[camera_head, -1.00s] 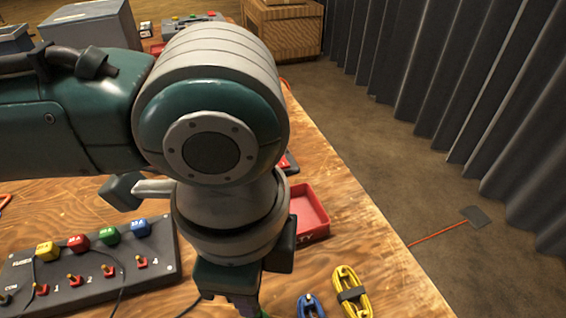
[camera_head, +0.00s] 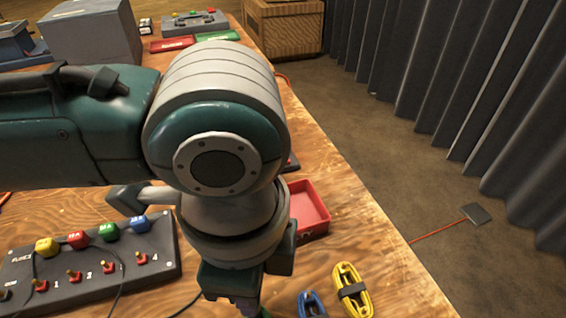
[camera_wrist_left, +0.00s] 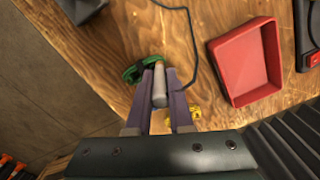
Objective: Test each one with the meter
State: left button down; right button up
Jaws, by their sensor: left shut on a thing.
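My left gripper points down at the bottom centre of the head view, to the panel's right. In the left wrist view, my left gripper (camera_wrist_left: 162,82) is shut on a grey cylindrical piece (camera_wrist_left: 159,90). A green coil (camera_wrist_left: 135,72) lies beside its fingertips. I cannot make out the meter. My right gripper is out of view.
A red tray (camera_head: 312,228) sits near the table's right edge. A blue bundle (camera_head: 310,305) and a yellow coil (camera_head: 350,290) lie in front of it. A dark cord (camera_wrist_left: 194,45) runs beside the fingers. A crate (camera_head: 285,30) and grey boxes stand behind.

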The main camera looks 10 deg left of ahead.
pick_arm(q)
jog(key=shift+p, duration=0.45)
dwell(0.3)
jog(key=shift+f, duration=0.25)
dwell(0.8)
jog(key=shift+c, duration=2.1)
grip_release()
notch_tip(320, 180, up, 8)
jog(key=p, duration=0.9)
jog(key=shift+f, duration=0.2)
